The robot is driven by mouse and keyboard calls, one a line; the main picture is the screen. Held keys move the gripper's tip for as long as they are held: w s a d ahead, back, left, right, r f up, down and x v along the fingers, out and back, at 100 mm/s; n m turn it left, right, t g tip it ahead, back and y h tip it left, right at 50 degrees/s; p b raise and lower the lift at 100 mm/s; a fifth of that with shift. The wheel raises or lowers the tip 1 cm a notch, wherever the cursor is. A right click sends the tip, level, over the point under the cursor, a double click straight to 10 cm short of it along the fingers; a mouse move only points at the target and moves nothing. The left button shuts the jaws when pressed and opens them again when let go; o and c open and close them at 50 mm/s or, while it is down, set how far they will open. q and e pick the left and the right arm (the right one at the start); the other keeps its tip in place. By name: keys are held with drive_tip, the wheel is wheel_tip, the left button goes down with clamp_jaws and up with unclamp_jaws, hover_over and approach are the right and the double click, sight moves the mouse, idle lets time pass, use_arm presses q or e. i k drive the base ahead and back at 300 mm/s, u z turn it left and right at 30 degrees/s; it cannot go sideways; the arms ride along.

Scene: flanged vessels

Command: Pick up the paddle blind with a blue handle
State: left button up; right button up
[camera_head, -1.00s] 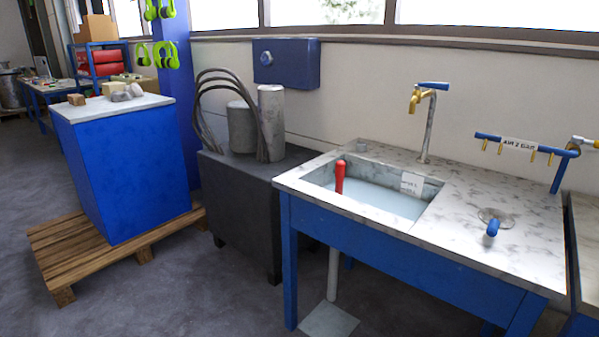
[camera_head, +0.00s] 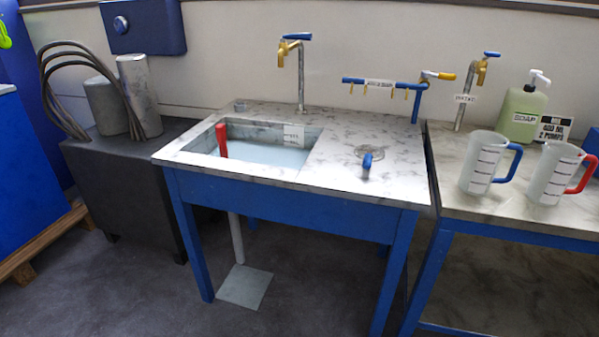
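Neither of my grippers is in view.
Right of the sink, a second table (camera_head: 470,205) holds a blue-handled jug (camera_head: 480,165), a red-handled jug (camera_head: 550,175) and a soap bottle (camera_head: 520,112). A dark cabinet (camera_head: 115,185) with grey cylinders stands left. Floor (camera_head: 130,295) in front is clear.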

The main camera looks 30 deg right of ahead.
sight(369, 154)
drive_tip(key=z, duration=1.3)
